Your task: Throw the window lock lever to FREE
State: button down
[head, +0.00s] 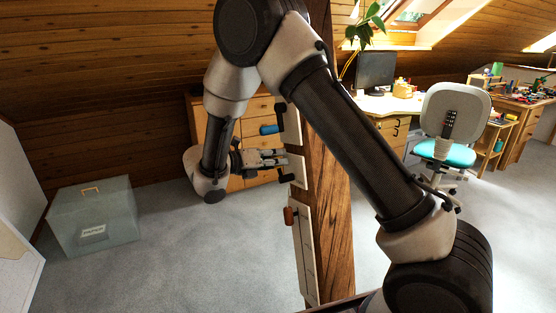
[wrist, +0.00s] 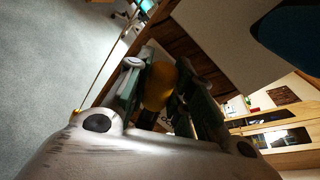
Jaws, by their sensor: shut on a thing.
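A timber post (head: 330,220) carries pale panels with several levers on the side facing my gripper. My gripper (head: 278,160) is at the upper panel (head: 297,150), between a blue-handled lever (head: 268,129) above and a dark handle (head: 287,177) below. In the wrist view my gripper (wrist: 160,88) is shut on a rounded yellow knob (wrist: 159,84), with a finger on each side. The knob cannot be made out in the head view. Small dark lettering shows just below the knob in the wrist view, too hidden to read. I cannot tell which position the lever is in.
A lower panel (head: 305,260) on the post has an orange-brown handle (head: 290,215). A wooden drawer cabinet (head: 258,105) stands behind my gripper. A grey lidded box (head: 92,215) is on the floor at left. Open carpet lies between the box and the post.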

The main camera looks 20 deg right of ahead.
jog(key=shift+w+a+f+n+g, duration=0.1)
jog(key=shift+w+f+n+g, duration=0.35)
jog(key=shift+n, duration=0.45)
jog(key=c, duration=1.2)
grip_release()
jog(key=shift+f, duration=0.1)
jog(key=v, duration=1.2)
